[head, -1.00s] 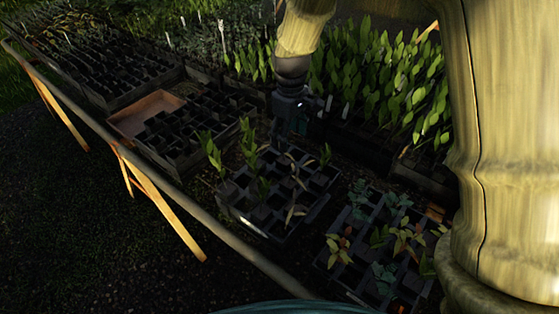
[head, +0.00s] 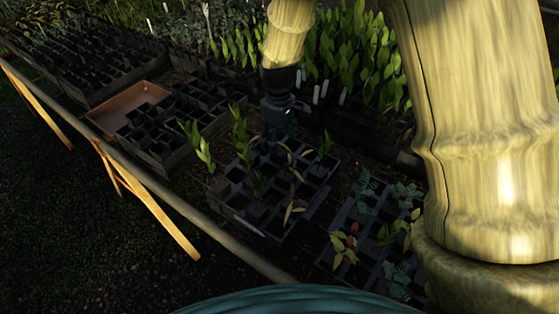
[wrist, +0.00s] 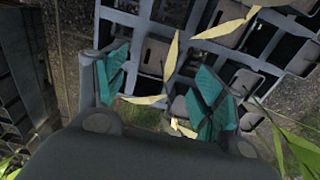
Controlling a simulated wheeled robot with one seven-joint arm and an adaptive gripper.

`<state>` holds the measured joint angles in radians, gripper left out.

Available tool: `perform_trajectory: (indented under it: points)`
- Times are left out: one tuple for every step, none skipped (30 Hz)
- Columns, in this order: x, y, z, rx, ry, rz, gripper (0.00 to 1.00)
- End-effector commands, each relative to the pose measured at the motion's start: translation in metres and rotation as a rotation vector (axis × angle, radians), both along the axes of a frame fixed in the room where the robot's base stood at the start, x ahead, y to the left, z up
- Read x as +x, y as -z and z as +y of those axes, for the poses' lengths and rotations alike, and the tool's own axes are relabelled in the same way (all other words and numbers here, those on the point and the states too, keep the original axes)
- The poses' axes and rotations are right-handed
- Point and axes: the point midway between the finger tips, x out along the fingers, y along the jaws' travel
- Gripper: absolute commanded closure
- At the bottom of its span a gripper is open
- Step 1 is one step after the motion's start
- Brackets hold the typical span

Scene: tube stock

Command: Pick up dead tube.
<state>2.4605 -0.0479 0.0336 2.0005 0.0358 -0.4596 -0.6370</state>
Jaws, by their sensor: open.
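A black crate of square tubes (head: 262,228) stands mid-bench, also seen in the wrist view (wrist: 133,20). Some tubes hold upright green seedlings (head: 240,135). Others hold drooping, dry, tan seedlings (head: 294,210). In the wrist view a plant with pale yellow, dried leaves (wrist: 171,56) shows between and beyond my fingers. My gripper (wrist: 158,92) is open, its teal finger pads apart, pointing down over the crate. In the head view my gripper (head: 280,130) is above the crate's back part. Whether the fingers straddle a tube's rim cannot be told.
A second crate (head: 330,262) with reddish and blue-green seedlings stands close at right. An empty-looking tube crate (head: 165,165) and a terracotta tray (head: 128,104) lie at left. Dense leafy plants (head: 355,60) with white labels stand behind. A rail (head: 190,212) edges the bench.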

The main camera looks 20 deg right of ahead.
Motion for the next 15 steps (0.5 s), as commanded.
perform_trajectory:
  points:
    - [0.0, 0.002, 0.0, 0.0, 0.0, 0.0, 0.31]
    - [0.0, 0.003, 0.0, 0.0, 0.0, 0.0, 0.31]
    - [0.0, 0.004, 0.0, 0.0, 0.0, 0.0, 0.31]
    - [0.0, 0.005, 0.0, 0.0, 0.0, 0.0, 0.31]
    - [0.0, 0.006, 0.0, 0.0, 0.0, 0.0, 0.31]
    - [0.0, 0.008, 0.001, 0.0, -0.001, 0.001, 0.31]
    - [0.0, 0.01, 0.001, 0.0, -0.001, 0.001, 0.31]
    - [0.0, 0.012, 0.0, 0.0, -0.001, 0.001, 0.31]
    - [0.0, 0.016, 0.0, 0.0, -0.001, 0.001, 0.31]
    - [0.0, 0.019, -0.001, 0.0, 0.0, 0.001, 0.31]
    - [0.0, 0.023, -0.001, 0.0, -0.001, 0.002, 0.31]
    - [0.0, 0.027, -0.002, 0.0, -0.001, 0.003, 0.31]
    - [0.0, 0.03, -0.003, 0.0, -0.002, 0.001, 0.31]
    - [0.0, 0.034, -0.004, -0.001, -0.002, 0.001, 0.31]
    - [0.0, 0.039, -0.004, 0.0, -0.002, 0.002, 0.31]
